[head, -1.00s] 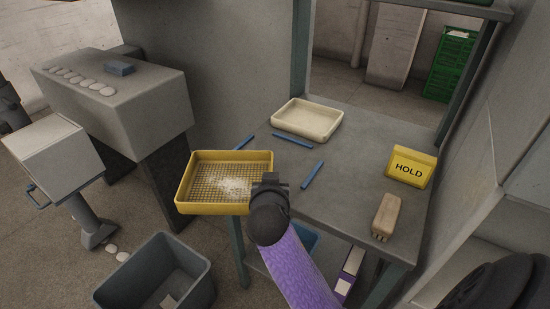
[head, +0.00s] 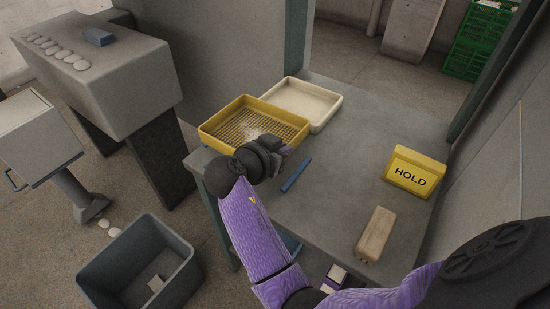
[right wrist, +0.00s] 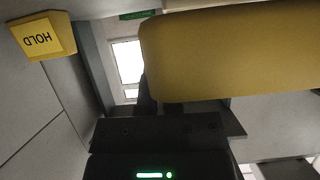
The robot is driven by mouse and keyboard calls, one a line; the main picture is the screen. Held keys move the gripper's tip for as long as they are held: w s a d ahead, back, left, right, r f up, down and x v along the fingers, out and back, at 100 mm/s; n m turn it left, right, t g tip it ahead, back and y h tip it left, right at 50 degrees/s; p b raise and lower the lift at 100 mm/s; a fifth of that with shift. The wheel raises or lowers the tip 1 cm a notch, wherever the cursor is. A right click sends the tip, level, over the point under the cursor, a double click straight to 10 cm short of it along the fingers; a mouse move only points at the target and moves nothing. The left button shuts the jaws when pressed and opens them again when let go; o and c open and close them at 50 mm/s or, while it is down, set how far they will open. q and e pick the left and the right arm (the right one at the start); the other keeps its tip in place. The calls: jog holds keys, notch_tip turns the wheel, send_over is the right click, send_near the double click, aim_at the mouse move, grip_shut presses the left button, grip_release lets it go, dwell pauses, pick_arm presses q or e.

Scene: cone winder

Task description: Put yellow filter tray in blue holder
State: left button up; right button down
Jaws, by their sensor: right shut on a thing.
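The yellow filter tray (head: 213,139) has a mesh floor with some white powder on it. In the head view it is over the left part of the table, close to the cream tray. My right gripper (head: 279,152) is shut on its near side wall. The yellow wall (right wrist: 235,50) fills the upper right of the right wrist view. One blue strip (head: 296,175) of the holder lies on the table right of my gripper; the other strips are hidden, apparently by the tray. I cannot tell whether the tray touches the table. My left gripper is not in view.
The cream tray (head: 327,116) is at the table's back. A yellow HOLD sign (head: 414,172) and a beige brush (head: 376,234) are on the right. A grey bin (head: 181,278) stands on the floor at left. The table's middle (head: 350,170) is clear.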

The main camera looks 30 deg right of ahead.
jog(key=shift+a+f, duration=0.1)
jog(key=shift+f, duration=0.65)
notch_tip(320, 180, down, 4)
jog(key=shift+r+b, duration=0.15)
jog(key=shift+b, duration=0.7)
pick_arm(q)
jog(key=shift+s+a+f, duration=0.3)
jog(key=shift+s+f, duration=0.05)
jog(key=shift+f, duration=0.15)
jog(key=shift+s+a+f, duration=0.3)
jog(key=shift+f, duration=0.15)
pick_arm(e)
jog(key=c, duration=1.2)
grip_release()
jog(key=o, duration=0.4)
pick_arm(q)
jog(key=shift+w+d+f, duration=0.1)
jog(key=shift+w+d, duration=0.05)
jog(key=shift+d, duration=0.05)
